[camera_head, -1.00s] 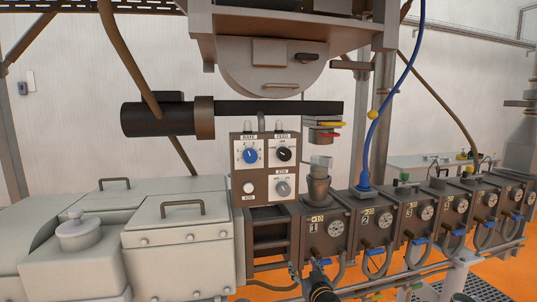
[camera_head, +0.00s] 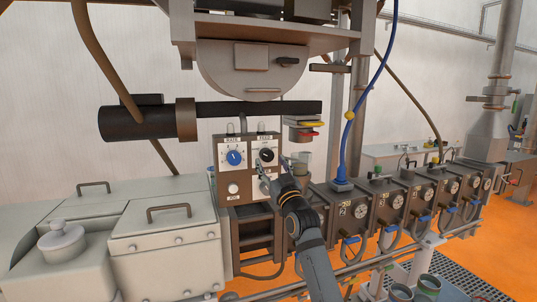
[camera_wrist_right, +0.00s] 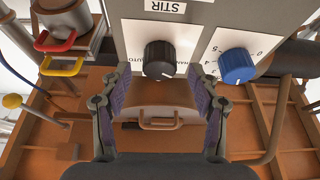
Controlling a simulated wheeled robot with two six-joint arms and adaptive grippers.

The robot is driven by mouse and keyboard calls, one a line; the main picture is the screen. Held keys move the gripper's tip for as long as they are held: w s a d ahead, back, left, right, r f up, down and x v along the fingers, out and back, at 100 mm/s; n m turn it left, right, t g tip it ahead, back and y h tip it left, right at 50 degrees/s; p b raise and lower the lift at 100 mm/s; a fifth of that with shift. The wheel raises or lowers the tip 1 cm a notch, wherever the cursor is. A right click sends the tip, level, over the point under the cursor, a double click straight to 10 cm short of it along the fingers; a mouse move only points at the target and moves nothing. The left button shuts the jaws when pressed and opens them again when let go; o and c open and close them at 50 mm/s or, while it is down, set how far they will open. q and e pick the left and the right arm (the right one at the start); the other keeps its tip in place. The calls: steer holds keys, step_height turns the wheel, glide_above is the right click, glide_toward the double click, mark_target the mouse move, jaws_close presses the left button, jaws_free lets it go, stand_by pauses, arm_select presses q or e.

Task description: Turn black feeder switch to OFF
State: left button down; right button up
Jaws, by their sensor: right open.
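The black feeder switch (camera_head: 267,155) is a round knob with a white pointer mark, at the upper right of the control panel (camera_head: 222,175). In the right wrist view the black knob (camera_wrist_right: 159,59) shows upside down, its pointer slanting down and right. My right gripper (camera_head: 277,180) is in front of the panel, just below the knob in the head view. In the right wrist view its two fingers (camera_wrist_right: 158,98) are spread and empty, with the knob beyond and between them, apparently untouched. My left gripper is not in view.
A blue rate knob (camera_head: 234,158) sits left of the black one. A white button (camera_head: 233,188) is below it. My gripper partly hides the grey stir knob. A black horizontal cylinder (camera_head: 150,123) and a round grey housing (camera_head: 252,68) are above the panel.

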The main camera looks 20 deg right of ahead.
mark_target(267, 155)
steer(key=shift+x, duration=1.4)
steer(key=shift+d, duration=0.1)
steer(key=shift+p, duration=0.35)
steer(key=c, duration=1.2)
